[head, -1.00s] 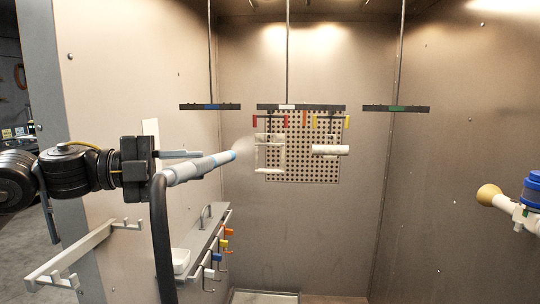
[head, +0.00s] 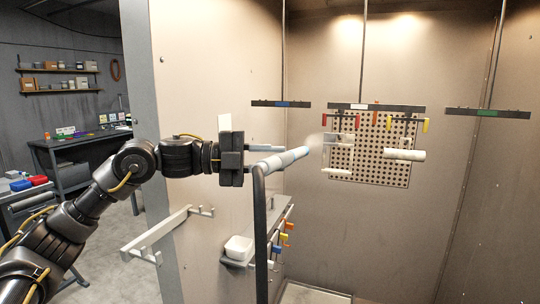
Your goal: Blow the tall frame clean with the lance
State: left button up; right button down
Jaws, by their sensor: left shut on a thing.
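My left gripper (head: 258,156) is shut on the lance (head: 287,159), a pale blue-white tube with a dark hose hanging from its rear end. The lance tilts slightly up to the right. A faint whitish puff shows at its tip, just left of the tall frame. The tall frame (head: 338,174) is a pale open rectangle hanging below the red hooks on the middle hanging bar (head: 362,107). The lance tip is apart from it, level with its upper half. My right gripper is not in view.
A pale cylinder (head: 404,154) hangs right of the frame, before a perforated panel (head: 396,178). Blue-marked (head: 281,104) and green-marked (head: 488,114) bars hang either side.

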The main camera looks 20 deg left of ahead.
pick_arm(q)
jog(key=w+p, duration=0.4)
jog(key=w, duration=0.4)
jog(key=shift+d, duration=0.3)
jog(key=shift+d, duration=0.1)
jog(key=d, duration=1.2)
jog(key=shift+s, duration=0.3)
dwell(0.5)
jog(key=shift+d, duration=0.1)
jog(key=shift+d+f, duration=0.1)
